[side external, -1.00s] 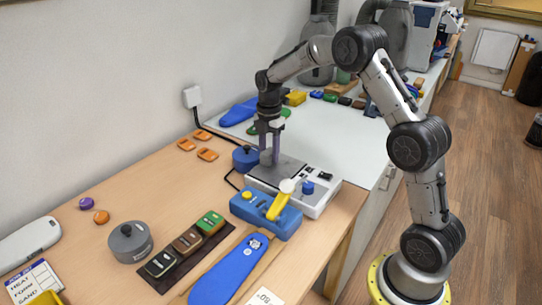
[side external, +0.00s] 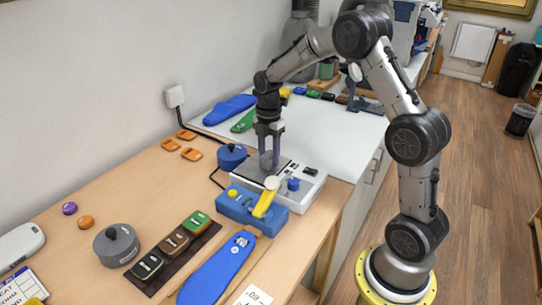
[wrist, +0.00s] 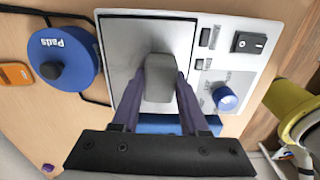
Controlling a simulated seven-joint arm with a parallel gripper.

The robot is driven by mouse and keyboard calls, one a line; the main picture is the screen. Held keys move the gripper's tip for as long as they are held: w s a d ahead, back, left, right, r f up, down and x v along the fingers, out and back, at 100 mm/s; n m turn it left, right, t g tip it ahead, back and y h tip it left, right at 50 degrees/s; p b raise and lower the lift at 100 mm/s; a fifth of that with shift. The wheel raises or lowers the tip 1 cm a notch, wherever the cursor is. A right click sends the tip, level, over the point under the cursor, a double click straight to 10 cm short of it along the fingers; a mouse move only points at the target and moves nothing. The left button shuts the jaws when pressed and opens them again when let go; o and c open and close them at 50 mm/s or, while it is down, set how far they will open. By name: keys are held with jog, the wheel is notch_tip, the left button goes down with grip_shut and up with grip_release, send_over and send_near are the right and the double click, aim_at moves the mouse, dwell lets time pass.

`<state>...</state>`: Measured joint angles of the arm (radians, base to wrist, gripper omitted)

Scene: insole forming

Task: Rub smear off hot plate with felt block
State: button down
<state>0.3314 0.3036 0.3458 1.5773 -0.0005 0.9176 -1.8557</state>
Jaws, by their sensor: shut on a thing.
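The hot plate (side external: 305,178) is a white unit with a dark square heating surface, standing on the wooden bench. The plate's grey surface also shows in the wrist view (wrist: 118,45). My gripper (side external: 269,162) points down over the heating surface. Its two fingers are shut on the grey felt block, which shows between the fingertips in the wrist view (wrist: 159,75). The block appears to be at the plate surface, but exact contact cannot be told. I cannot make out a smear; the block and fingers hide part of the surface.
A blue round Pads container (side external: 231,156) stands left of the hot plate. A blue block with a yellow lever (side external: 240,207) sits close in front. Orange pieces (side external: 190,154), a grey lidded pot (side external: 116,244) and a blue insole (side external: 215,270) lie on the bench.

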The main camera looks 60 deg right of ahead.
aim_at(254, 160)
jog(key=w, duration=0.5)
jog(key=shift+w, duration=0.2)
notch_tip(254, 160, up, 8)
dwell(0.5)
jog(key=shift+s, duration=0.1)
dwell(0.3)
